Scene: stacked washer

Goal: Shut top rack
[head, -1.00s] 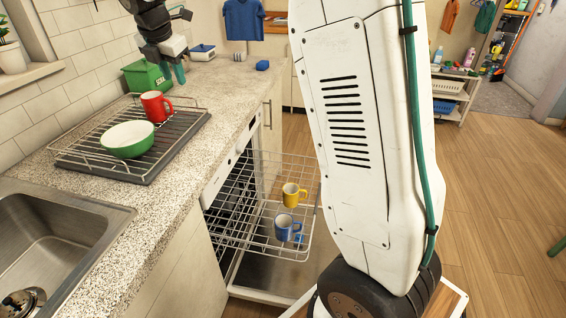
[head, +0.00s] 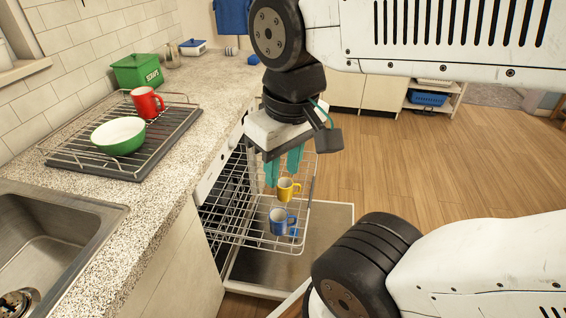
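The dishwasher's top rack (head: 245,230) is a wire rack pulled out from under the counter. A yellow mug (head: 287,191) and a blue mug (head: 280,223) stand on it. My gripper (head: 284,169) points down at the rack's far part, just behind the yellow mug in the picture. Its two teal fingers are apart with nothing visible between them. Whether the fingertips touch the rack wire, I cannot tell.
The dishwasher door (head: 300,268) lies open below the rack. On the counter (head: 190,150) are a drying rack (head: 62,160) with a green-and-white bowl (head: 118,137) and red mug (head: 146,102), and a green box (head: 137,70). The wooden floor (head: 430,160) to the right is clear.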

